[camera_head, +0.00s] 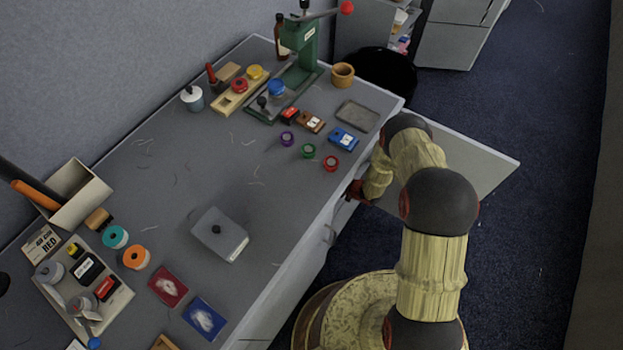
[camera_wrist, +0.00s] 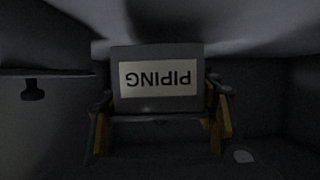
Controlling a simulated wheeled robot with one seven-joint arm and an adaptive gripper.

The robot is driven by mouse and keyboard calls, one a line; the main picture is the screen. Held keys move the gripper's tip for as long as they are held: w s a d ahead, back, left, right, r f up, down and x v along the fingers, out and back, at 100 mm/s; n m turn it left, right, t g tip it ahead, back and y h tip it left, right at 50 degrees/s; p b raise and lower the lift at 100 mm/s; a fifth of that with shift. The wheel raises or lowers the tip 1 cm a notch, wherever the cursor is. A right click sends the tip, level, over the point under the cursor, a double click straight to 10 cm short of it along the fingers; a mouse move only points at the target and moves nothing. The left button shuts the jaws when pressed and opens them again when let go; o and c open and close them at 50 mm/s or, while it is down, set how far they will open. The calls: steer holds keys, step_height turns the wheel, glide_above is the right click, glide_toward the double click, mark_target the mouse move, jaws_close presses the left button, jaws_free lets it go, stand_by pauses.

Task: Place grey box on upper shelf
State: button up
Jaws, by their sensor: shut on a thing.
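A grey box (camera_wrist: 157,107) with a white label reading "PIPING", upside down in the wrist view, is between the fingers of my gripper (camera_wrist: 160,120). The gripper is shut on it, one finger at each side. The box is inside a dark enclosed space with a pale surface (camera_wrist: 250,35) across the top of the picture. I cannot tell which shelf level it is at or whether it touches a surface. In the head view my arm reaches down to the table's front side by the open door; the box is hidden there.
An open cabinet door (camera_head: 475,160) sticks out beside my arm. In the wrist view a dark knob (camera_wrist: 32,92) under a flat edge is at left. The tabletop (camera_head: 150,195) holds a grey knobbed block (camera_head: 222,238), a green press (camera_head: 300,45) and several small containers.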

steer(key=shift+w+f+b, duration=0.2)
steer(key=shift+f+b, duration=0.2)
steer(key=shift+f, duration=0.55)
steer(key=shift+w+f+b, duration=0.15)
steer(key=shift+f+b, duration=0.2)
steer(key=shift+f, duration=0.55)
steer(key=shift+f, duration=0.1)
steer(key=o, duration=1.6)
steer(key=shift+o, duration=0.7)
steer(key=shift+s, duration=0.1)
steer(key=shift+s+d+r, duration=0.1)
steer(key=shift+r, duration=0.1)
steer(key=p+v, duration=0.4)
steer(key=v, duration=0.6)
steer(key=shift+s+d+r, duration=0.1)
steer(key=shift+d+r, duration=0.05)
steer(key=shift+r, duration=0.05)
steer(key=shift+s+d+r, duration=0.15)
steer(key=shift+s+d, duration=0.2)
steer(key=shift+d, duration=0.05)
